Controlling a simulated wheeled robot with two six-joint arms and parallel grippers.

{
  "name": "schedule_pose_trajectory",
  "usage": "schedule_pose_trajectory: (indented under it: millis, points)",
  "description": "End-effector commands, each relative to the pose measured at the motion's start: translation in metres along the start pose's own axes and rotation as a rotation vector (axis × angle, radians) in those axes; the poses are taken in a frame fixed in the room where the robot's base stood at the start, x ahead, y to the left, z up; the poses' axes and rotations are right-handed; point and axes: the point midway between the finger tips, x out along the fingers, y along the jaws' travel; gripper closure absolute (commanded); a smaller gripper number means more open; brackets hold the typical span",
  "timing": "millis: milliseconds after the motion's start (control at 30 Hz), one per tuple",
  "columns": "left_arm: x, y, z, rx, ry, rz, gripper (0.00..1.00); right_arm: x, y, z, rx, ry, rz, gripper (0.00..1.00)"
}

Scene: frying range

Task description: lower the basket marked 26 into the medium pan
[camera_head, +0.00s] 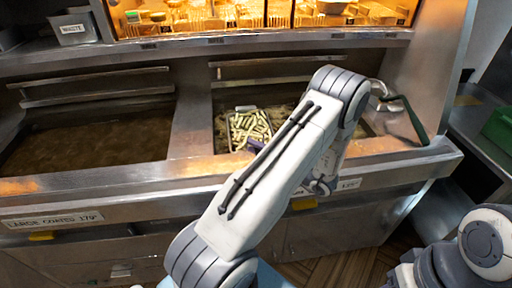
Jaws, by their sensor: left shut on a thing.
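A wire basket of pale fries (247,128) shows within the opening of the right-hand pan (221,92), over its left part. I cannot read a number on it, nor tell how deep it sits in the oil. A purple piece (255,145) at its near edge runs towards my left arm and is hidden behind it. My left gripper (320,184) is mostly hidden by its own arm, low in front of the pan's near rim. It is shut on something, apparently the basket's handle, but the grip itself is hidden. My right gripper is out of view.
A wide oil pan (90,140), labelled large coated, lies to the left. A dark green handle (415,122) stands at the right pan's right side. A waste bin (74,27) and a lit food shelf (260,15) are behind. A green container (499,130) sits far right.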

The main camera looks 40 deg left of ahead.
Motion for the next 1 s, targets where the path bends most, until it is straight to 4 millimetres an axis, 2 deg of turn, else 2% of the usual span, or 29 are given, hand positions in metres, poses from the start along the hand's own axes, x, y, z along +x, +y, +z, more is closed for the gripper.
schedule_pose_trajectory:
  millis: [433, 467, 533, 567, 867, 1000]
  points:
    - [0.0, 0.003, 0.0, -0.003, 0.0, -0.002, 1.0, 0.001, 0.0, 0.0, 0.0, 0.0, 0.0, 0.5]
    - [0.0, 0.003, 0.0, -0.003, 0.0, -0.003, 0.66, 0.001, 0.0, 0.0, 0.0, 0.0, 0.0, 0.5]
    - [0.0, 0.004, 0.0, -0.002, 0.0, -0.002, 0.39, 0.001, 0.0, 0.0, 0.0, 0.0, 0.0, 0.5]
    - [0.0, 0.004, 0.0, -0.002, 0.0, -0.002, 0.35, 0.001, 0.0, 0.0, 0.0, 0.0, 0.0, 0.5]
    - [-0.001, 0.005, 0.0, 0.003, 0.001, 0.001, 0.35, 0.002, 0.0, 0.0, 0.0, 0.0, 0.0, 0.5]
    - [-0.013, 0.006, -0.001, 0.0, 0.003, 0.001, 0.35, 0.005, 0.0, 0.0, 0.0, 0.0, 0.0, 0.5]
